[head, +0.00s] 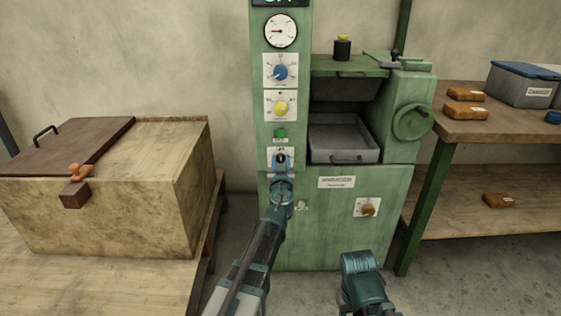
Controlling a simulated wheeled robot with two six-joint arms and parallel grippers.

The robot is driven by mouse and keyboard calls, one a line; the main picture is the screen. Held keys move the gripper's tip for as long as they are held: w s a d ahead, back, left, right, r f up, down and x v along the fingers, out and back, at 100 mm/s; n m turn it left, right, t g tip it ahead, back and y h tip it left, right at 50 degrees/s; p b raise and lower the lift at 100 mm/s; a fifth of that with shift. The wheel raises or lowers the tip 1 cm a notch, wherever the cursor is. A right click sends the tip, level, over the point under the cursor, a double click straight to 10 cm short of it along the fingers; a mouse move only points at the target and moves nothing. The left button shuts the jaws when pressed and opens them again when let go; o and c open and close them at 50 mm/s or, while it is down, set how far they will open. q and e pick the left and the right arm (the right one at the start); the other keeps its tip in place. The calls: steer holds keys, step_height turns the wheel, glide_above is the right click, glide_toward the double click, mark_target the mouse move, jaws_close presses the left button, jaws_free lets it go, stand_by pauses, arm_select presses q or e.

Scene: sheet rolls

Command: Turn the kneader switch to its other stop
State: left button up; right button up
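A green machine (335,240) stands ahead with a column of controls on its left side. The lowest white plate (291,153) on that column bears a small switch, mostly covered by my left gripper (281,164). The gripper is at the plate, pointing away from me; whether it touches the switch or holds it I cannot tell. The label is too small to read. Another plate with an orange-brown knob (368,209) sits lower right on the machine front. My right arm shows at the bottom, right of centre; its fingers cannot be made out.
Above the switch are a green button (280,133), a yellow knob (281,108), a blue knob (281,72) and a gauge (281,31). A grey tray (343,141) and a handwheel (412,122) are to the right. A wooden box (105,215) stands left, a shelf table (490,128) right.

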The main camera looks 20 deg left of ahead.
arm_select(q)
jaws_close()
steer(key=m, duration=0.4)
steer(key=shift+d, duration=0.2)
steer(key=shift+w+d+f+m+b, duration=0.1)
steer(key=shift+f+m+b, duration=0.1)
steer(key=shift+m, duration=2.05)
steer(key=shift+s+d+f+m+b, duration=0.1)
steer(key=shift+d+f+m+b, duration=0.05)
steer(key=shift+m, duration=2.05)
steer(key=shift+w+d+f+m+b, duration=0.1)
steer(key=shift+f+m+b, duration=0.1)
steer(key=shift+m, duration=2.05)
